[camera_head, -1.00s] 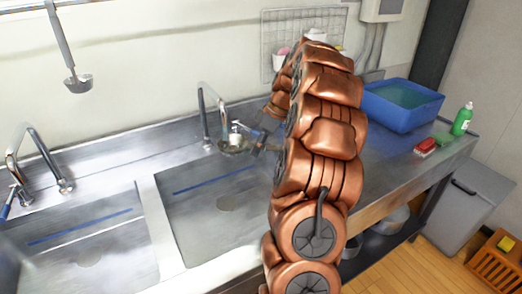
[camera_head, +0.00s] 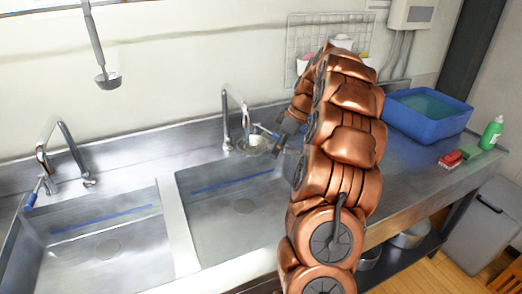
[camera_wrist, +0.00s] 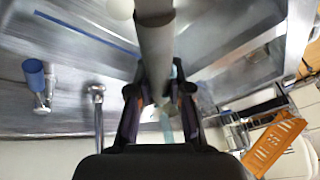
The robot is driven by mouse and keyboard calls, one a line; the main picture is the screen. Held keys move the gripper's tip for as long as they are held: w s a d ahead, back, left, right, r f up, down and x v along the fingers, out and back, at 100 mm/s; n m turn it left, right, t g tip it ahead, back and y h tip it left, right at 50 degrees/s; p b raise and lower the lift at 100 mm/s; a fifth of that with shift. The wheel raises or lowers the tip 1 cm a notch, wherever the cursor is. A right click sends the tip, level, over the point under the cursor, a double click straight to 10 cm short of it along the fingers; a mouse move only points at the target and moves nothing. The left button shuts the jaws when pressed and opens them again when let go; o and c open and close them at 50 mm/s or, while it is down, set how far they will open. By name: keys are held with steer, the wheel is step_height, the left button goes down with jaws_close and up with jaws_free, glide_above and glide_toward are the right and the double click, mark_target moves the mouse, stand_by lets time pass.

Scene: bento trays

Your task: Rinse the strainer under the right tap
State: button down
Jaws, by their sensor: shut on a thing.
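The strainer (camera_head: 254,147) is a small round bowl held level over the right sink (camera_head: 215,212), below the spout of the right tap (camera_head: 226,122). I cannot clearly tell whether water is running into it. My gripper (camera_head: 279,143) is just right of the strainer and shut on its handle. In the wrist view my gripper (camera_wrist: 160,105) is shut around the grey handle (camera_wrist: 154,50), which runs up to the top edge. The strainer's bowl is mostly out of that view.
The left sink (camera_head: 105,245) and its tap (camera_head: 62,135) are at the left. A ladle (camera_head: 106,80) hangs above. A blue tub (camera_head: 428,127), red sponge (camera_head: 450,160) and green bottle (camera_head: 491,133) stand on the right counter. A wall rack (camera_head: 305,38) is behind my arm.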

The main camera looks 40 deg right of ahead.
steer(key=shift+d, duration=0.1)
steer(key=shift+s+d+b, duration=0.15)
steer(key=shift+d+b, duration=0.2)
steer(key=shift+d, duration=0.1)
steer(key=shift+s+a+f+b, duration=0.1)
steer(key=shift+s+a+b, duration=0.05)
steer(key=shift+s+b, duration=0.35)
steer(key=shift+s+a+b, duration=0.15)
steer(key=shift+s+b, duration=0.2)
steer(key=shift+s, duration=0.1)
steer(key=s+a+b, duration=0.1)
steer(key=s+b, duration=0.3)
steer(key=s, duration=0.1)
steer(key=shift+s+a, duration=0.4)
stand_by(0.9)
steer(key=s+a+r+b, duration=0.1)
steer(key=s+r, duration=0.3)
steer(key=shift+s+a+b, duration=0.2)
steer(key=shift+s+b, duration=0.15)
steer(key=shift+s, duration=0.05)
stand_by(0.3)
steer(key=shift+r, duration=0.1)
stand_by(0.5)
